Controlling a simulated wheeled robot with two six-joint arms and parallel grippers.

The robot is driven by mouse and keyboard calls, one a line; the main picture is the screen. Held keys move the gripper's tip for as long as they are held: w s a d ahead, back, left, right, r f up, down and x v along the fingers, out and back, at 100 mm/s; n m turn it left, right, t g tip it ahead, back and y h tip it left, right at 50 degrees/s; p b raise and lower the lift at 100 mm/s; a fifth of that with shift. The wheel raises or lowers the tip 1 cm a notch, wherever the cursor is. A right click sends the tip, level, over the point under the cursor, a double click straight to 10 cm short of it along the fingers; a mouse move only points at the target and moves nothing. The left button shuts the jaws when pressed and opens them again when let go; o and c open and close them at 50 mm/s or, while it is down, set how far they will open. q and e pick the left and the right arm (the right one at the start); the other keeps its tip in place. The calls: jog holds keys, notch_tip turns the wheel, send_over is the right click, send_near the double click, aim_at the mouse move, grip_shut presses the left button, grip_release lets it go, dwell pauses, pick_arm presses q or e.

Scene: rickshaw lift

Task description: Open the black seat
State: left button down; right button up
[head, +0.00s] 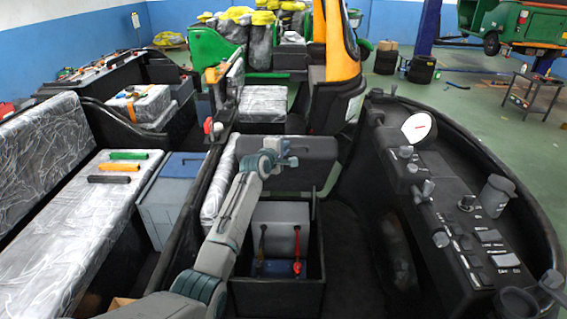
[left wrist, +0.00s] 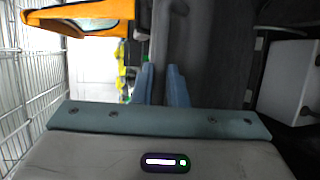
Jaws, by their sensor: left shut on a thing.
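The black seat (head: 316,163) is raised in the middle of the head view, with its dark side showing behind an open box (head: 282,295). My left gripper (head: 289,161) is at the seat's left part and is shut on it. In the left wrist view, the two blue-grey fingers (left wrist: 162,78) stand on either side of a thin part of the dark seat (left wrist: 210,50). The exact contact is hard to see in the head view. My right gripper is not in view.
In the open box are a grey-white unit (head: 281,222), a red cable (head: 297,250) and a blue part. A black control panel (head: 450,210) stands on the right. A plastic-wrapped bench (head: 85,230) with several coloured-handled tools and a blue-grey box (head: 170,205) are left.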

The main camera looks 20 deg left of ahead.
pick_arm(q)
jog(key=shift+w+a+r, duration=0.1)
jog(key=shift+w+r, duration=0.3)
jog(key=shift+w, duration=0.1)
jog(key=c, duration=1.5)
grip_release()
jog(key=shift+s, duration=0.1)
jog(key=shift+o, duration=0.2)
jog(key=shift+r, duration=0.1)
jog(key=b+v, duration=0.2)
jog(key=v, duration=0.9)
jog(key=shift+c, duration=0.4)
